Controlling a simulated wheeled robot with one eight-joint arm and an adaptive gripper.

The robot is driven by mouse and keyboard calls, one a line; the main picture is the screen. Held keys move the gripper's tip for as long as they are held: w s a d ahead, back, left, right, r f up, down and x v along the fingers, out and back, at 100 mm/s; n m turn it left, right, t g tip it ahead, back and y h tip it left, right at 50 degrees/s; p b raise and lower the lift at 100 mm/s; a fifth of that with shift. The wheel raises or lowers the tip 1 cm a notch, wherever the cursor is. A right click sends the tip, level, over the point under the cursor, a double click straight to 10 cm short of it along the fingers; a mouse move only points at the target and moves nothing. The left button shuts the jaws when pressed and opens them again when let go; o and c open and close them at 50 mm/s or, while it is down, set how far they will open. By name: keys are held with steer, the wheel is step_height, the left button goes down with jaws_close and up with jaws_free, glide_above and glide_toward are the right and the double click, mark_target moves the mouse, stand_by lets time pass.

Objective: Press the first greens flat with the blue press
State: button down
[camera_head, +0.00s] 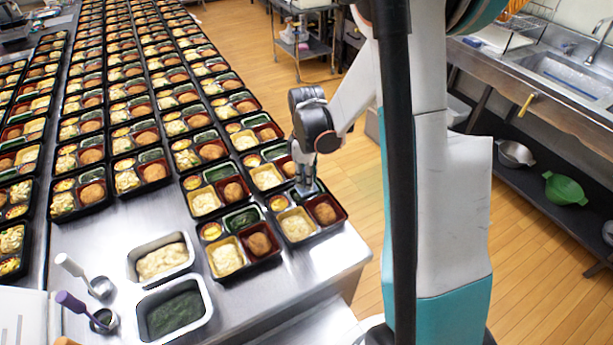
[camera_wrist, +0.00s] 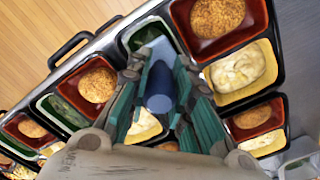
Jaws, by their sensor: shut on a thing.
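My gripper (camera_head: 304,190) is shut on the blue press; in the wrist view its fingers (camera_wrist: 160,105) close around the press's dark blue handle (camera_wrist: 159,88). The lighter blue foot of the press (camera_wrist: 160,48) lies over the dark green compartment (camera_wrist: 134,38) of a bento tray (camera_wrist: 290,100). In the head view this is the tray at the table's right corner (camera_head: 343,216). The greens under the foot are mostly hidden, and I cannot tell whether the foot touches them. That tray also holds a brown breaded ball (camera_head: 324,213) and a pale salad (camera_head: 296,226).
A neighbouring tray (camera_head: 245,270) stands close on the left with greens in its green compartment. Tubs of pale salad (camera_head: 162,261) and dark greens (camera_head: 175,311) stand at the front left, with white-handled (camera_head: 70,265) and purple-handled (camera_head: 71,301) scoops beside them. The front right tabletop is clear.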

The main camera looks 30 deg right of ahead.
steer(key=shift+f+b, duration=1.45)
steer(key=shift+b, duration=0.15)
stand_by(4.8)
steer(key=shift+r, duration=0.1)
steer(key=shift+r+p, duration=2.6)
steer(key=shift+r, duration=1.35)
